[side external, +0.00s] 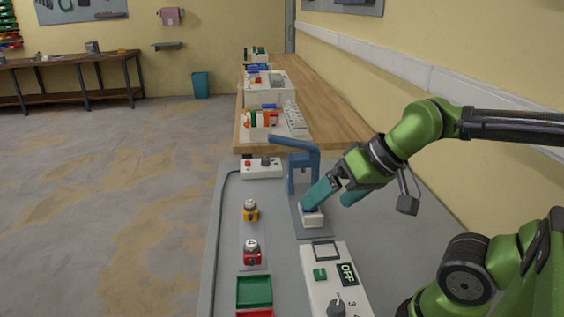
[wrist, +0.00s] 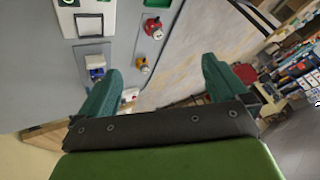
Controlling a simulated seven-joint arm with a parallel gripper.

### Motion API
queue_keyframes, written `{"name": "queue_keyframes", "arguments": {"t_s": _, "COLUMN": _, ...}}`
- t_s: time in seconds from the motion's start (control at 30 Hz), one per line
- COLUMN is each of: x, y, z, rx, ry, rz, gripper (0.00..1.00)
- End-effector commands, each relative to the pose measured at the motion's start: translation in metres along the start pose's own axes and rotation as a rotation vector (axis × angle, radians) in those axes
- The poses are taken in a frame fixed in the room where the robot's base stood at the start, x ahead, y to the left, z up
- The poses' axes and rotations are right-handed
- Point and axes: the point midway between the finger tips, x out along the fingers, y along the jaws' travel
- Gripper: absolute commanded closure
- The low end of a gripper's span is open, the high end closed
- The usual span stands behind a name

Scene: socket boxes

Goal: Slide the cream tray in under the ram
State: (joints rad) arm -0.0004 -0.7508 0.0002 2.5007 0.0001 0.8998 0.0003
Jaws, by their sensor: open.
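The cream tray (side external: 313,221) sits at the near end of a grey base plate, in front of the blue press (side external: 303,160) whose ram is overhead at the back. Something blue is on the tray. In the wrist view the tray (wrist: 96,61) is at upper left with a blue piece on it. My gripper (side external: 327,204) has teal fingers and is open, reaching down from the right. In the side view one finger overlaps the tray's back part; I cannot tell whether it touches. In the wrist view the gripper (wrist: 160,88) holds nothing between its fingers.
A white control box (side external: 330,276) with an OFF display stands just in front of the tray. A yellow button unit (side external: 250,211) and a red one (side external: 252,252) stand to the left. A green bin (side external: 254,291) is at the front. A white switch box (side external: 262,168) is behind left.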

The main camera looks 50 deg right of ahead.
Motion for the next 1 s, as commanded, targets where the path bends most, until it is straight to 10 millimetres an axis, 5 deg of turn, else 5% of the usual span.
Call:
{"name": "queue_keyframes", "arguments": {"t_s": 0.5, "x": 0.000, "y": 0.000, "z": 0.000, "rx": 0.000, "ry": 0.000, "rz": 0.000, "gripper": 0.02}}
{"name": "queue_keyframes", "arguments": {"t_s": 0.73, "x": 0.016, "y": 0.015, "z": -0.009, "rx": 0.054, "ry": -0.052, "rz": 0.059, "gripper": 0.37}}
{"name": "queue_keyframes", "arguments": {"t_s": 0.87, "x": 0.035, "y": 0.033, "z": -0.040, "rx": 0.045, "ry": -0.129, "rz": 0.139, "gripper": 0.57}}
{"name": "queue_keyframes", "arguments": {"t_s": 1.0, "x": 0.056, "y": 0.060, "z": -0.078, "rx": -0.111, "ry": -0.252, "rz": 0.207, "gripper": 0.60}}
